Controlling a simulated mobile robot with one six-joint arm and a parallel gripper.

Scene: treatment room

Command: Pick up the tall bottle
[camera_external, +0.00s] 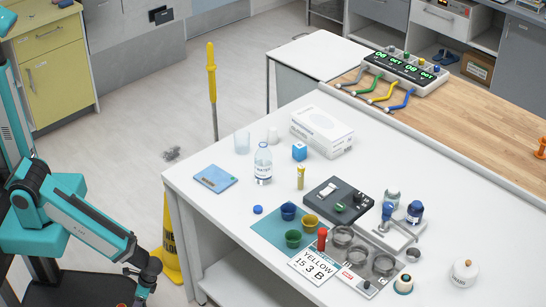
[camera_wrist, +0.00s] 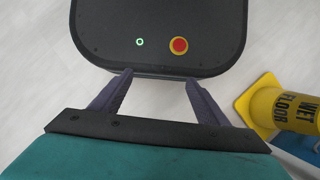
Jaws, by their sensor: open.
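The tall bottle (camera_external: 263,163) looks to be the clear bottle labelled water. It stands upright on the white table (camera_external: 290,110), right of a blue flat box. My gripper (camera_wrist: 154,92) is open and empty in the wrist view, its two dark fingers spread apart. In the external view my gripper (camera_external: 142,300) is at the bottom left, low beside the table and well away from the bottle. The wrist view shows the floor and a dark rounded panel with a red button, and no bottle.
Close to the bottle are a blue box (camera_external: 215,178), a clear cup (camera_external: 242,142), a yellow tube (camera_external: 300,177) and a white carton (camera_external: 322,130). Cups and dark devices crowd the table's front. A yellow wet-floor sign (camera_wrist: 285,108) stands between my arm and the table.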

